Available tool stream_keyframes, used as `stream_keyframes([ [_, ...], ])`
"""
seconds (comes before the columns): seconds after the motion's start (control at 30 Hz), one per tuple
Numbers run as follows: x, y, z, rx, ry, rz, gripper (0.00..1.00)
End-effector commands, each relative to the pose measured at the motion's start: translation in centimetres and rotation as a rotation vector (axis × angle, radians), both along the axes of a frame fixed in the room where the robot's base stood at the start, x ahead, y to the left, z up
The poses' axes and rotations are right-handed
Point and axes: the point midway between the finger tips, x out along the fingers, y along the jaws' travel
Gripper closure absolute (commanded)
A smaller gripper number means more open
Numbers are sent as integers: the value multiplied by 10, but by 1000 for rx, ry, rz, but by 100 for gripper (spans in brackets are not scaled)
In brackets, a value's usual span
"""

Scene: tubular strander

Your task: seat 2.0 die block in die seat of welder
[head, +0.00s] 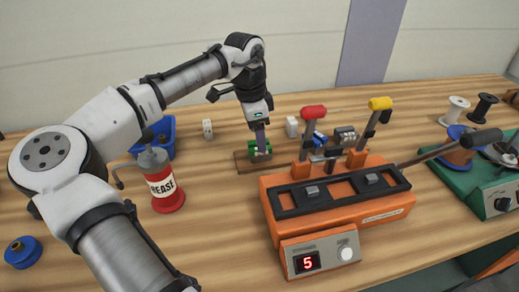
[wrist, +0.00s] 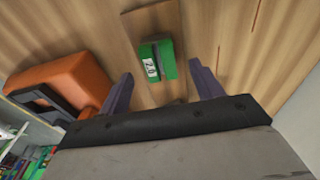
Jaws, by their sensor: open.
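The green 2.0 die block (head: 252,153) sits on a small wooden board (head: 241,165) behind the welder. In the wrist view the block (wrist: 165,58) shows a white label reading 2.0. My gripper (head: 261,146) points down over the block. In the wrist view its two fingers (wrist: 160,69) are apart, one to each side of the block, with visible gaps. The orange welder (head: 350,212) stands to the right and nearer, with a black top frame and red- and yellow-knobbed levers. I cannot tell which part is the die seat.
A red grease can (head: 163,186) and a blue bin (head: 166,148) stand left of the board. White blocks (head: 291,126) and a blue block (head: 320,138) lie close behind the welder. A green machine (head: 470,180) is at right.

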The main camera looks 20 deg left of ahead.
Motion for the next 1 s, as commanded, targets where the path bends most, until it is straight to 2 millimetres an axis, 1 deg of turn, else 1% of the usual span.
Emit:
stream_keyframes([
  [0.2, 1, -3, -27, 1, 1, 0, 35],
  [0.3, 2, -4, -32, 0, -2, 1, 35],
  [0.5, 2, -4, -33, -1, -3, 1, 35],
  [1.0, 2, -3, -32, -1, -3, 1, 100],
])
